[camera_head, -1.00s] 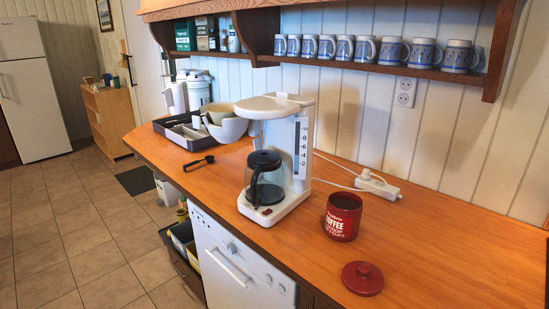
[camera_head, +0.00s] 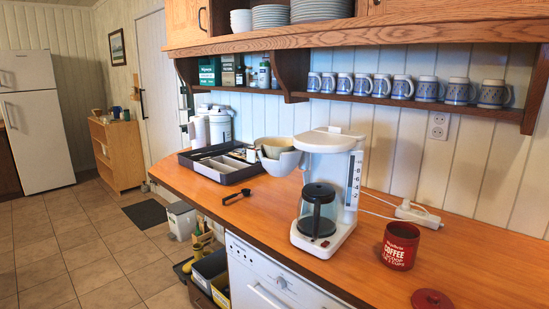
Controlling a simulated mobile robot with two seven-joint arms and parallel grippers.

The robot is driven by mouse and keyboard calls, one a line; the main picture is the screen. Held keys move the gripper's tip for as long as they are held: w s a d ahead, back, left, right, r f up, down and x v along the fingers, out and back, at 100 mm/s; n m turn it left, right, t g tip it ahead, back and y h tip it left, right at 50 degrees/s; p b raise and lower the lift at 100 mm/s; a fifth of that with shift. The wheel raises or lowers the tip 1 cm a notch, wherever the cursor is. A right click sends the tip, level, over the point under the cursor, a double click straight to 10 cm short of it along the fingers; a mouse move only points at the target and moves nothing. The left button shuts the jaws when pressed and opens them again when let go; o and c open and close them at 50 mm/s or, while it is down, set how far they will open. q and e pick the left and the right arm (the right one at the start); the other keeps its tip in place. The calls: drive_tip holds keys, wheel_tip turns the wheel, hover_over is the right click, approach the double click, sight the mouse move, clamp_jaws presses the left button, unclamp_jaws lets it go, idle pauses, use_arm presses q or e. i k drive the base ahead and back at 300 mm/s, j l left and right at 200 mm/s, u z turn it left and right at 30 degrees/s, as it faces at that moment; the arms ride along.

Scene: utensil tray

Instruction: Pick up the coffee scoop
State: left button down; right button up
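The coffee scoop (camera_head: 236,196) is small and black. It lies on the orange wooden counter (camera_head: 262,222), near the front edge, left of the coffee maker and in front of the dark utensil tray (camera_head: 184,158). Nothing covers it. Neither of my grippers shows in the head view.
The white coffee maker (camera_head: 341,165) with its glass pot (camera_head: 317,213) stands right of the scoop. A red coffee tin (camera_head: 400,246) and its red lid (camera_head: 431,299) are farther right. A mug shelf (camera_head: 440,104) hangs above. The counter around the scoop is clear.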

sight(245, 191)
drive_tip(key=j+z, duration=0.1)
drive_tip(key=j, duration=0.25)
drive_tip(key=k+j+z, duration=0.15)
drive_tip(key=j, duration=0.2)
drive_tip(key=j+z, duration=0.1)
drive_tip(key=j, duration=0.25)
drive_tip(key=i+j+z, duration=0.1)
drive_tip(key=z, duration=0.25)
drive_tip(key=j+z, duration=0.35)
drive_tip(key=i+j+z, duration=0.1)
drive_tip(key=z, duration=0.2)
drive_tip(key=i+j+z, duration=0.2)
drive_tip(key=j, duration=0.35)
drive_tip(key=j+z, duration=0.2)
drive_tip(key=j, duration=0.3)
